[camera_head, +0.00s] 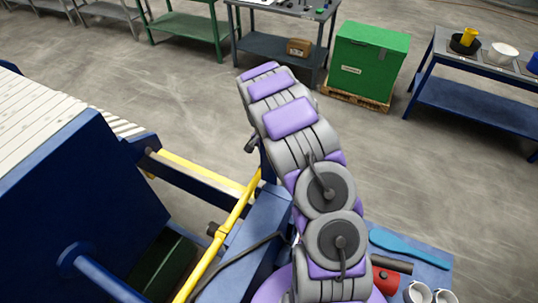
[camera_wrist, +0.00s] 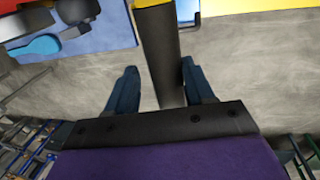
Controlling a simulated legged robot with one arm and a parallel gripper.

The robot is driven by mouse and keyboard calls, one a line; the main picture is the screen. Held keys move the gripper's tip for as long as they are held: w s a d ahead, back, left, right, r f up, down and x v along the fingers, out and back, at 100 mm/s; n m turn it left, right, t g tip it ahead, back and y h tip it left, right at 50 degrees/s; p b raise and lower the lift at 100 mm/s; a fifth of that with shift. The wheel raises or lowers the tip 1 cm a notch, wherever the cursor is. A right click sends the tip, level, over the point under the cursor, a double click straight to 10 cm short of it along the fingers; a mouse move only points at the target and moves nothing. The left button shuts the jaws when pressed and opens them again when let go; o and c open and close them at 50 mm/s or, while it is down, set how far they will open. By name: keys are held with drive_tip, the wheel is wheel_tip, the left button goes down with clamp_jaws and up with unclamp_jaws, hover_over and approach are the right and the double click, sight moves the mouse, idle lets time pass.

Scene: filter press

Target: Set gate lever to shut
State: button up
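In the wrist view, my gripper (camera_wrist: 159,66) is open, with its two dark blue fingers spread apart. A dark straight bar (camera_wrist: 160,50), yellow at its far end, runs between the fingers. It looks like the handle of the gate lever. It lies closer to the right finger, and a gap shows on the left. I cannot tell whether the right finger touches it. In the head view my arm hides the gripper. A small black grip (camera_head: 251,144) shows just left of my arm, above the blue press frame (camera_head: 262,208); I cannot tell whether it is the same lever.
The blue press (camera_head: 85,190) with pale plates and a yellow rail (camera_head: 235,215) fills the left. A blue mat (camera_head: 430,258) with tools and cups lies at lower right. A green crate (camera_head: 368,62) and workbenches stand behind. Open floor lies between.

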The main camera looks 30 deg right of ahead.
drive_tip(key=shift+d, duration=0.1)
drive_tip(key=shift+c, duration=1.4)
drive_tip(key=shift+a, duration=0.8)
drive_tip(key=c, duration=0.3)
drive_tip(key=shift+a+r, duration=0.15)
drive_tip(key=shift+a, duration=0.05)
drive_tip(key=shift+c, duration=0.8)
drive_tip(key=shift+d, duration=0.15)
clamp_jaws()
